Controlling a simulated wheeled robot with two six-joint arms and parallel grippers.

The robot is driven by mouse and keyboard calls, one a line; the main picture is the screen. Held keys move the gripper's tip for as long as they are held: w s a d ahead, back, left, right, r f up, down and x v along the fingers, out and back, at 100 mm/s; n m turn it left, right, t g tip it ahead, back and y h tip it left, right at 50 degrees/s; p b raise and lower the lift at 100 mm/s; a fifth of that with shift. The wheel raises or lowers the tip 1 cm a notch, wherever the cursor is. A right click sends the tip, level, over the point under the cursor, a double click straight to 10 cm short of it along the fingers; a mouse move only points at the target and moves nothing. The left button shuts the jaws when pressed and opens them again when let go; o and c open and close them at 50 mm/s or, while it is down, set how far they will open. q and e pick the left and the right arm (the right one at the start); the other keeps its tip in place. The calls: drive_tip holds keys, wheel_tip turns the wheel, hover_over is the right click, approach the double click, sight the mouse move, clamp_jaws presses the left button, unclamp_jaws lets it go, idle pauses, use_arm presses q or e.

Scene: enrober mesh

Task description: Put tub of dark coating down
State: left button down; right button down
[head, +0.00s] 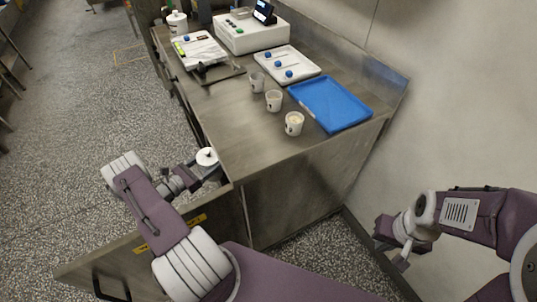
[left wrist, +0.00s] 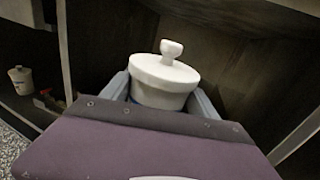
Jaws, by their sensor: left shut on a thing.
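The tub of dark coating is a white lidded tub with a round knob on top, upright in the left wrist view (left wrist: 165,80). It also shows in the head view (head: 207,156), beside the front of the steel cabinet. My left gripper (head: 205,168) is shut on it, with one grey finger on each side in the left wrist view (left wrist: 160,97). The tub's lower part and the surface under it are hidden by my gripper. My right gripper (head: 391,246) is empty near the wall at the right, its fingers apart.
The steel counter (head: 235,125) carries several cups, a blue tray (head: 330,104), a white tray (head: 286,66) and a white machine (head: 250,32). An open cabinet door (head: 130,250) with a yellow label stands below. Another white container (left wrist: 20,80) shows at left in the dark cabinet interior.

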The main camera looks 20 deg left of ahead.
use_arm(q)
drive_tip(key=f+b+x, duration=0.1)
drive_tip(key=x, duration=0.5)
drive_tip(key=f+x, duration=0.1)
drive_tip(key=x, duration=0.5)
drive_tip(key=f+b+x, duration=0.1)
drive_tip(key=x, duration=0.5)
drive_tip(key=shift+s+f+b, duration=0.1)
drive_tip(key=shift+f+b, duration=0.1)
drive_tip(key=shift+b, duration=0.1)
drive_tip(key=shift+c, duration=1.1)
unclamp_jaws()
drive_tip(key=shift+f, duration=0.1)
drive_tip(key=shift+s, duration=0.1)
